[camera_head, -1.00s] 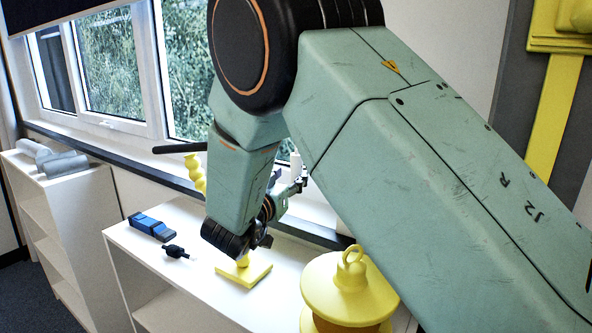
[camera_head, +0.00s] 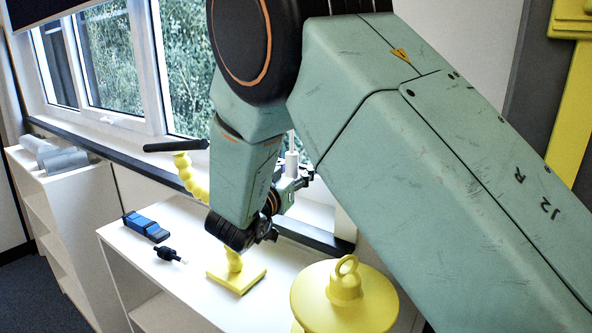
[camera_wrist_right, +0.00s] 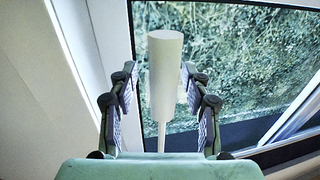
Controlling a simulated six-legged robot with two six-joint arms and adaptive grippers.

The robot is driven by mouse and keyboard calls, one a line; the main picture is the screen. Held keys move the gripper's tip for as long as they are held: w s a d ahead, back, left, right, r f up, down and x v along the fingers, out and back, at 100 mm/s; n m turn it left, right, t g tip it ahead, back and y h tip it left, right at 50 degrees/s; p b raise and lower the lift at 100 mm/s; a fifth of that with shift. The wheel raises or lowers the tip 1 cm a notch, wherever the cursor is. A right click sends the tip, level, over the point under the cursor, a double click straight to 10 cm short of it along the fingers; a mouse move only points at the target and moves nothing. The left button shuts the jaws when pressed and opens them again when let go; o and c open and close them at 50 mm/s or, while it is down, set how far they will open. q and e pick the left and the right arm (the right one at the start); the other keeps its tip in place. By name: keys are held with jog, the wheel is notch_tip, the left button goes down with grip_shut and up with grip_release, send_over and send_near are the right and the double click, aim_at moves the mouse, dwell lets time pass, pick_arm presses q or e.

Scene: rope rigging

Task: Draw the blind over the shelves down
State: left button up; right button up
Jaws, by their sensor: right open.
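White shelves (camera_head: 128,244) stand under the window. A white cylinder, perhaps the blind's pull, is upright in the right wrist view (camera_wrist_right: 165,78); a thin stem shows at its lower end. It seems to show small in the head view (camera_head: 292,160). My right gripper (camera_head: 304,181) is open; in the wrist view its fingers (camera_wrist_right: 160,88) stand on both sides of the cylinder, with gaps on each side. My left gripper is not in view.
A black bar (camera_head: 175,146) sits on a yellow knobbly stem. Grey pieces (camera_head: 62,160) lie on the left shelf.

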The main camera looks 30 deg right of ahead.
jog(key=shift+a+r, duration=0.15)
jog(key=shift+a, duration=0.2)
jog(key=shift+w, duration=0.1)
jog(key=shift+c, duration=0.6)
jog(key=shift+d, duration=0.1)
jog(key=c, duration=0.3)
jog(key=shift+d, duration=0.1)
jog(key=c, duration=0.3)
grip_shut()
